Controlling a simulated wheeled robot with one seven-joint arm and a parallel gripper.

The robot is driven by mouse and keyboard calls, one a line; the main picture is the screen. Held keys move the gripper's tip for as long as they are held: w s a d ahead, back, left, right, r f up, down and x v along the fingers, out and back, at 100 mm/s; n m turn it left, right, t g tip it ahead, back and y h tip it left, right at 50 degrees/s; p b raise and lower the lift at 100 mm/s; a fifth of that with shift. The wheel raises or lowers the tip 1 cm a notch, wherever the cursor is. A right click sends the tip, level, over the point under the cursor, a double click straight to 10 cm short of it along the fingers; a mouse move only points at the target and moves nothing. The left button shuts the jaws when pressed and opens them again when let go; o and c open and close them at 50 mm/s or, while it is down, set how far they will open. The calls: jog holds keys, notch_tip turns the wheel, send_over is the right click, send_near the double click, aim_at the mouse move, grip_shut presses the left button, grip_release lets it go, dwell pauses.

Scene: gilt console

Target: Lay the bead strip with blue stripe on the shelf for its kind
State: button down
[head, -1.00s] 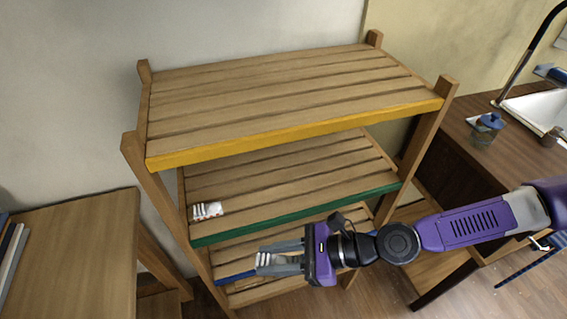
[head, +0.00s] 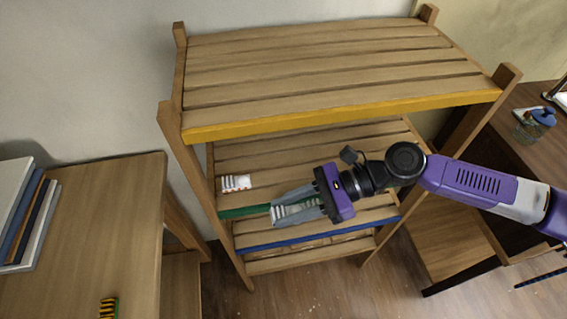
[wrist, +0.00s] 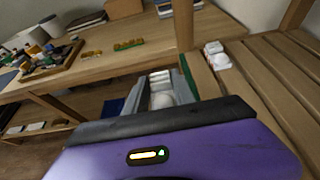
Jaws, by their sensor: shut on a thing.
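My gripper (head: 292,208) is shut on a white ribbed bead strip (head: 290,212), which also shows between the fingers in the wrist view (wrist: 161,92). I cannot make out its stripe colour. In the head view the fingers overlap the green-edged middle shelf (head: 290,155) at its front edge. The blue-edged shelf (head: 300,237) is below, and the yellow-edged top shelf (head: 330,70) is above. Another white strip with small reddish marks (head: 236,183) lies at the left end of the middle shelf.
A wooden table (head: 100,225) stands left of the rack, with books (head: 30,215) and a yellow-black strip with green (head: 108,308). The wrist view shows a tray of small items (wrist: 48,62) on a table. The rack's left post (head: 200,190) is near the gripper.

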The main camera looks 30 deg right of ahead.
send_over(276, 178)
jog(key=shift+s, duration=0.1)
jog(key=shift+f, duration=0.1)
jog(key=shift+f+p, duration=0.3)
jog(key=shift+f, duration=1.35)
jog(key=c, duration=1.1)
grip_release()
jog(key=shift+f, duration=0.1)
jog(key=shift+o, duration=0.2)
